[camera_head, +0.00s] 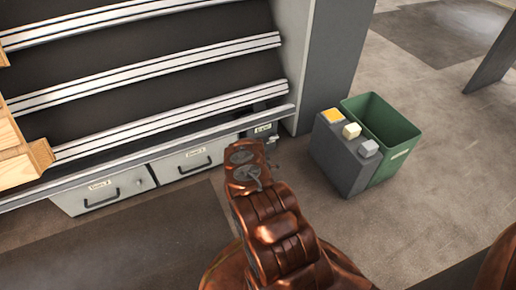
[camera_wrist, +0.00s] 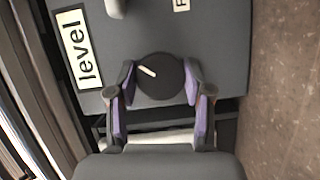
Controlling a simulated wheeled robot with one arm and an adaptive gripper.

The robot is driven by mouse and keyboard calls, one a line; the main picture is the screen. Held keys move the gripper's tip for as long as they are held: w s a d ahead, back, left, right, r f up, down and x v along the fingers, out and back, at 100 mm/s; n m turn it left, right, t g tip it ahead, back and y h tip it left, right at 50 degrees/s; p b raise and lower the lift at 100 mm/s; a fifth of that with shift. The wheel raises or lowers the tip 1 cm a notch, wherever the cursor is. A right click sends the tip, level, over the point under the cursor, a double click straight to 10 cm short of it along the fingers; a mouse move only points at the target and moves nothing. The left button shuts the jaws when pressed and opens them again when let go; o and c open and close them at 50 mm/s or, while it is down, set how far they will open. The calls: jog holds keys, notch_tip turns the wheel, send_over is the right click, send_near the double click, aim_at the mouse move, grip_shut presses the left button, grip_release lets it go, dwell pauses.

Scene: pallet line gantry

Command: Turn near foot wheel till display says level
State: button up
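In the wrist view a dark round foot wheel (camera_wrist: 160,78) sits on a grey panel (camera_wrist: 222,55). Its white mark points to the upper left. A white display plate (camera_wrist: 80,48) at the upper left reads "level". My gripper (camera_wrist: 160,72) has its two purple-padded fingers on either side of the wheel, and the tips appear to touch its rim. In the head view my copper-coloured arm hides the gripper and the wheel. A small dark unit with a label (camera_head: 263,128) shows just beyond the arm.
A pale label (camera_wrist: 181,5) and a light grey knob or lever (camera_wrist: 115,8) are cut off at the wrist view's top. A green bin (camera_head: 402,150) and a grey box (camera_head: 338,165) with coloured blocks stand right of my arm. Drawers (camera_head: 195,158) line the rack's base at left.

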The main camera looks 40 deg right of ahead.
jog(key=o, duration=0.4)
jog(key=shift+v, duration=6.05)
